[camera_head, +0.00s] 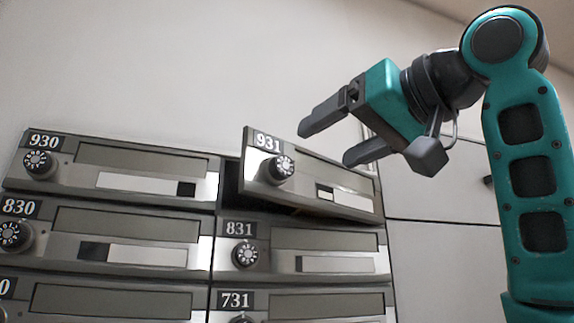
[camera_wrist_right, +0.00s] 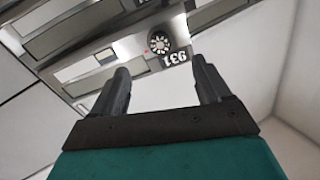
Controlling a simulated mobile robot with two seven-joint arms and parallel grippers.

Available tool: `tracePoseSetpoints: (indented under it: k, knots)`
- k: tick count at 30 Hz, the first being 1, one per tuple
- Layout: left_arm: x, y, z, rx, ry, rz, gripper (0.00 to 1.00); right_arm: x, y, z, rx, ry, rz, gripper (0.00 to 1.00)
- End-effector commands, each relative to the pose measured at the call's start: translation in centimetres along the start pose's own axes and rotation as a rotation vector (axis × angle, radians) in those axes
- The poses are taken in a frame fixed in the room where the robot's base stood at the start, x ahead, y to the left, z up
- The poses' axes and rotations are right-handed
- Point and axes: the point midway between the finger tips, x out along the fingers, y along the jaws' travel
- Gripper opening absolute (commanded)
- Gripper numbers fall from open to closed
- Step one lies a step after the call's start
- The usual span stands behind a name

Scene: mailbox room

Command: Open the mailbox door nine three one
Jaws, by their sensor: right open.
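The mailbox door 931 (camera_head: 310,175) is at the top right of the mailbox block. It stands ajar, its left edge swung out, with a dark gap at its left and below. Its round dial knob (camera_head: 280,168) is near its left end. My right gripper (camera_head: 322,146) is open and empty, above and in front of the door's right part. In the right wrist view the door's number plate (camera_wrist_right: 174,58) and knob (camera_wrist_right: 159,42) show upside down beyond the open fingers (camera_wrist_right: 160,88). Whether a finger touches the door is unclear. My left gripper is out of view.
Mailbox doors 930 (camera_head: 120,155), 830 (camera_head: 120,222), 831 (camera_head: 310,240) and 731 (camera_head: 320,300) are shut around it. White wall lies above. Pale panels (camera_head: 440,200) stand at the right behind my right arm.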

Motion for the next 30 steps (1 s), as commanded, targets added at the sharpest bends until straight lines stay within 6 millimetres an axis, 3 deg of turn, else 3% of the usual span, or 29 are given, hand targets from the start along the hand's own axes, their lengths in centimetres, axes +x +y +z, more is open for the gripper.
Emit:
tracePoseSetpoints:
  k: [9,15,28,30]
  knots:
    - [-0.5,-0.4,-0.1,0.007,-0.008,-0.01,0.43,6.8,0.0,-0.1,0.002,-0.004,0.0,0.77]
    - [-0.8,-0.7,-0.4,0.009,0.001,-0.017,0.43,9.7,0.0,-0.1,0.001,-0.002,0.0,0.77]
    - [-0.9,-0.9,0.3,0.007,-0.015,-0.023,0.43,10.8,0.1,0.0,0.0,0.0,0.001,0.77]
    - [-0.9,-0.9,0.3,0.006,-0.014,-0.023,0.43,10.8,0.1,0.0,0.0,0.001,0.001,0.72]
